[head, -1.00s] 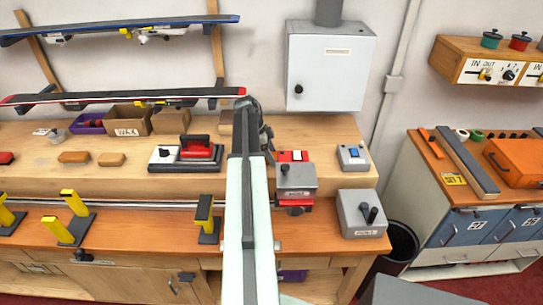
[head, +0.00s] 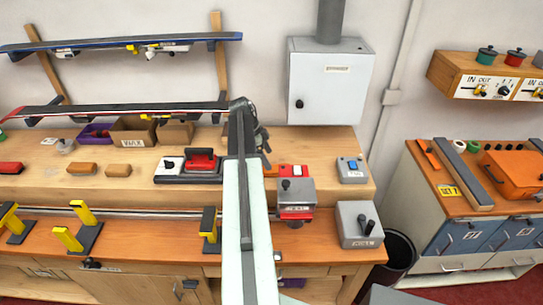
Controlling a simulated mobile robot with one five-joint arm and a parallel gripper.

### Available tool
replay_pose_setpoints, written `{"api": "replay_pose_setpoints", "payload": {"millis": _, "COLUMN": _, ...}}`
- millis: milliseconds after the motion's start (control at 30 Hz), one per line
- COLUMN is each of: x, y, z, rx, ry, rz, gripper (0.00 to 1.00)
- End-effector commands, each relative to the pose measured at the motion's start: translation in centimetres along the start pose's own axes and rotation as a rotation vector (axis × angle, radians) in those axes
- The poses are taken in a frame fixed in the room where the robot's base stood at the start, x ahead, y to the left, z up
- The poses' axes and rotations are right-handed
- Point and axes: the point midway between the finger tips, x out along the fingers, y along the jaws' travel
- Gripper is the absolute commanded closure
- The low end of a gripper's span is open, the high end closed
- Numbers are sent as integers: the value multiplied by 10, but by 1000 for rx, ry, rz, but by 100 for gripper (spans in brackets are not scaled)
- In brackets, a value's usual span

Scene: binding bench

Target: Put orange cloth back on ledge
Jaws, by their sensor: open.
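A small orange patch (head: 271,170), likely the orange cloth, shows on the raised wooden ledge (head: 330,180) at the back of the bench. It lies just right of my arm, left of a red switch plate, and is partly hidden by the arm. My gripper (head: 266,150) is open at the far end of the arm, just above and behind the patch in the picture. It looks empty and apart from the patch, though the arm hides much of it.
A grey-and-red press (head: 296,198) stands right of the arm, with a grey lever box (head: 358,223) beyond it. A black-and-red tool (head: 190,167) sits to the left. Ski racks (head: 120,108) and a grey wall cabinet (head: 330,82) are behind.

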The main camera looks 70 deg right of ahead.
Motion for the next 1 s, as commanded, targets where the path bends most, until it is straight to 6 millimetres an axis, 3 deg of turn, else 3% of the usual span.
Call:
{"api": "replay_pose_setpoints", "payload": {"millis": 33, "x": -25, "y": 0, "z": -4, "rx": -2, "ry": 0, "rz": -1, "gripper": 17}}
{"api": "replay_pose_setpoints", "payload": {"millis": 200, "x": -53, "y": 0, "z": -3, "rx": -1, "ry": 0, "rz": -1, "gripper": 17}}
{"api": "replay_pose_setpoints", "payload": {"millis": 800, "x": -57, "y": 0, "z": 0, "rx": -1, "ry": 0, "rz": 0, "gripper": 17}}
{"api": "replay_pose_setpoints", "payload": {"millis": 1000, "x": -92, "y": 0, "z": -14, "rx": -1, "ry": 0, "rz": 0, "gripper": 17}}
